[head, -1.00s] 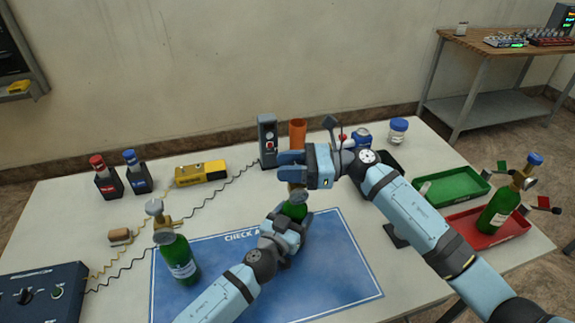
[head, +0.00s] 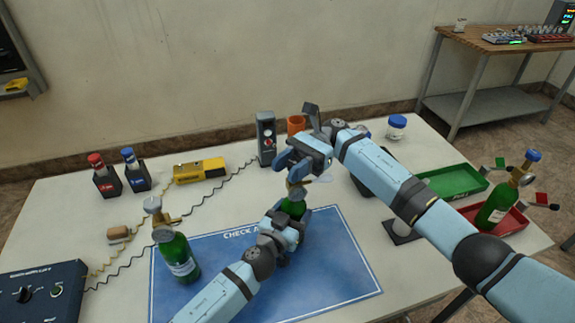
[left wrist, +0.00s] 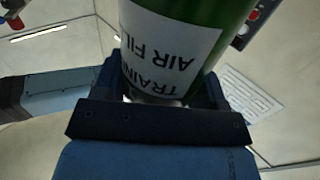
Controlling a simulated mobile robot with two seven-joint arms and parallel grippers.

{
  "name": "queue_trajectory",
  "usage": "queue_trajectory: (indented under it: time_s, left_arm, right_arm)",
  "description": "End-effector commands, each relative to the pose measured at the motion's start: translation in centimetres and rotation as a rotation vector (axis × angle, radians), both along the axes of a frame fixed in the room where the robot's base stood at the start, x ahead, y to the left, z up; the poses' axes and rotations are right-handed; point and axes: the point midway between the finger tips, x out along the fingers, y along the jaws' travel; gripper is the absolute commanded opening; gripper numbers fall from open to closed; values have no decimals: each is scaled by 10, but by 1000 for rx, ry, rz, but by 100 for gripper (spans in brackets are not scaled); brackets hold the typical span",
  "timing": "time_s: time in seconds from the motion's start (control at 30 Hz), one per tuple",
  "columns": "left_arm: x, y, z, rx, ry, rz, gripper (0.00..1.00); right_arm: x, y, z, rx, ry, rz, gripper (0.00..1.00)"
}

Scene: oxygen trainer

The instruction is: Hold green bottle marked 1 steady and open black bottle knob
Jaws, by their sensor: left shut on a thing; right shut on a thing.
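A green bottle (head: 293,208) stands at the top edge of the blue mat (head: 345,275). My left gripper (head: 285,232) is shut around its body. In the left wrist view the bottle (left wrist: 235,18) sits between the jaws, with a white label reading "TRAIN" and "AIR FIL" upside down; no number 1 is readable. My right gripper (head: 298,170) is shut at the bottle's top, directly above the left one. The brass valve (head: 297,188) shows just below it. The right jaws hide the knob, so its colour and turn cannot be seen.
A second green bottle (head: 177,262) stands at the mat's left edge. A third (head: 495,205) stands in the red tray (head: 520,222), beside the green tray (head: 455,180). An orange cup (head: 296,124) and a grey switch box (head: 265,138) stand behind my right gripper.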

Motion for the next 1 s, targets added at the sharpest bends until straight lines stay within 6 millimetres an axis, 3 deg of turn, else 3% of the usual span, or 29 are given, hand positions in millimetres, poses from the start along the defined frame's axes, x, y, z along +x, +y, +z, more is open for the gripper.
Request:
queue_trajectory:
  time_s: [0.4,1.0]
  left_arm:
    - [0,0,0,1,0,0,18]
    - [0,0,0,1,0,0,18]
  right_arm:
    - [-3,-2,0,-1,-1,224,13]
    - [-4,-3,0,1,1,264,13]
